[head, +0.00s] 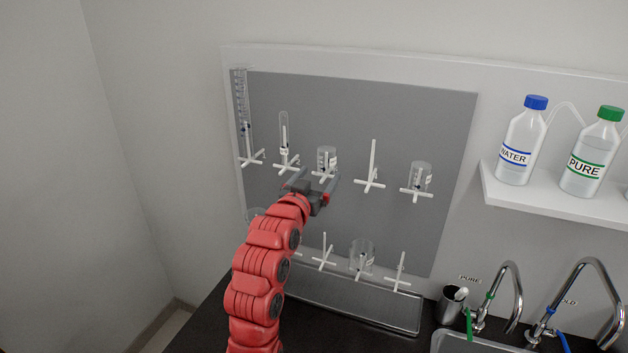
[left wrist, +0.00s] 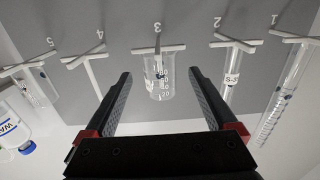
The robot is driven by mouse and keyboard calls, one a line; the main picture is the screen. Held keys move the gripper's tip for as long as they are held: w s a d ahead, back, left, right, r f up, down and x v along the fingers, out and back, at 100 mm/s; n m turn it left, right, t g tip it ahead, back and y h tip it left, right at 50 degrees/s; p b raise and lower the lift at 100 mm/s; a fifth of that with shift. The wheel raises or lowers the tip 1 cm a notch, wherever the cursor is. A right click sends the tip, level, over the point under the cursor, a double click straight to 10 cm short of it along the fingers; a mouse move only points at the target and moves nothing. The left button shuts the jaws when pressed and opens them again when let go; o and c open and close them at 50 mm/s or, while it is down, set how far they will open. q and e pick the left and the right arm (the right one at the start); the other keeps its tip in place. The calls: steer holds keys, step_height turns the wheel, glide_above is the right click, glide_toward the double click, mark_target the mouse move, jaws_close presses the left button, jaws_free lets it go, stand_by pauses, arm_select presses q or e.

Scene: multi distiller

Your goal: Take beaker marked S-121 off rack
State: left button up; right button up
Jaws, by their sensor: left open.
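A small clear beaker (head: 326,156) hangs upside down on a peg in the middle of the grey rack's (head: 300,110) upper row. The left wrist view shows this beaker (left wrist: 159,82) with graduation marks at the peg numbered 3; I cannot read S-121 on it. My left gripper (head: 313,181) is open, just in front of and below that beaker. In the left wrist view the open fingers (left wrist: 160,76) point at the beaker, one on each side in the picture. I cannot tell whether they touch it. My right gripper is not in view.
A graduated cylinder (head: 242,110) and test tube (head: 284,130) hang to the left, another beaker (head: 421,175) to the right. The lower row holds a larger beaker (head: 361,255). A shelf (head: 550,206) with bottles and a sink with taps stand at the right.

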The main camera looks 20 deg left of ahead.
mark_target(323, 172)
arm_select(q)
steer(key=shift+w+d+r+p, duration=0.1)
steer(key=shift+w+p, duration=0.05)
steer(key=shift+w, duration=0.45)
steer(key=shift+w+r+p, duration=0.1)
steer(key=shift+w+p, duration=0.05)
steer(key=shift+w, duration=0.45)
steer(key=shift+w+f+b, duration=0.35)
steer(key=shift+w+b, duration=0.15)
steer(key=shift+w, duration=0.05)
steer(key=shift+w+r+b, duration=0.1)
steer(key=shift+w+b, duration=0.4)
steer(key=shift+w, duration=0.85)
steer(key=shift+r, duration=0.1)
steer(key=c, duration=1.3)
steer(key=shift+r+b, duration=0.75)
steer(key=shift+r, duration=5.75)
